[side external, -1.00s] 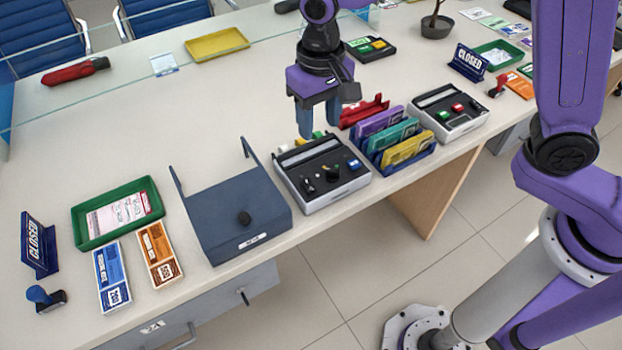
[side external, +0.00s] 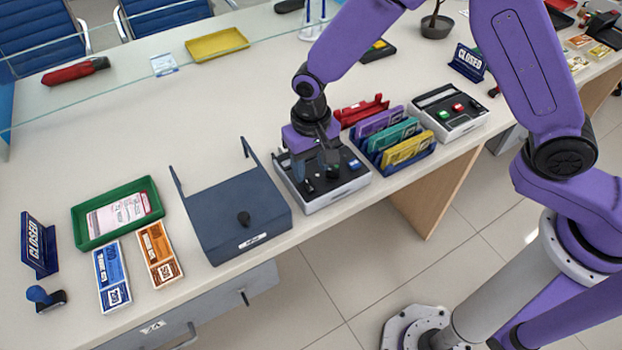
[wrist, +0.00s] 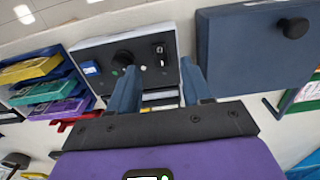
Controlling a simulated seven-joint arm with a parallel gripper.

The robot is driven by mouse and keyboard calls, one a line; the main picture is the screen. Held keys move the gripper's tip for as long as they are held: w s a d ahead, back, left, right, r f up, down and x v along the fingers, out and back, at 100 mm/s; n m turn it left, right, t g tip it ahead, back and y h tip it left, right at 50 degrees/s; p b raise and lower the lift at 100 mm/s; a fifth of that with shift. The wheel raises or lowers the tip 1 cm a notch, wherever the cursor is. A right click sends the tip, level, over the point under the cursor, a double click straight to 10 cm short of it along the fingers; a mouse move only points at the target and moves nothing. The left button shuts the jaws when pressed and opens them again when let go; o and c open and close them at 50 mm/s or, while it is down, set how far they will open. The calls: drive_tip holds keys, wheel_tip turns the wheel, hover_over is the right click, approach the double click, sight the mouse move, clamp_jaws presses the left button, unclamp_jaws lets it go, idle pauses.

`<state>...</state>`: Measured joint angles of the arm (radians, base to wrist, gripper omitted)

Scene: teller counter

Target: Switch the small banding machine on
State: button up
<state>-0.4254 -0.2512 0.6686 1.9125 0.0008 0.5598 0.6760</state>
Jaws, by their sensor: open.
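A grey-and-black machine (side external: 337,192) stands at the front edge of the counter, just right of a dark blue lidded box. Its dark panel shows in the wrist view (wrist: 140,75) with a round black knob (wrist: 122,58), a small black switch (wrist: 160,50) and a blue block (wrist: 90,68). I cannot tell the switch's position. My gripper (side external: 322,168) is open and empty, pointing down over this machine; its blue fingers (wrist: 160,85) spread over the panel's edge in the wrist view. A similar machine with red and green buttons (side external: 448,110) stands further right.
The blue box (side external: 235,215) with a knob stands close on the left. A rack of coloured packs (side external: 400,145) and a red stand (side external: 362,110) stand close on the right. A green tray (side external: 75,225) lies left. The counter behind is mostly clear.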

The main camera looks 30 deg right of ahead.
sight(311, 188)
drive_tip(key=shift+f, duration=2.75)
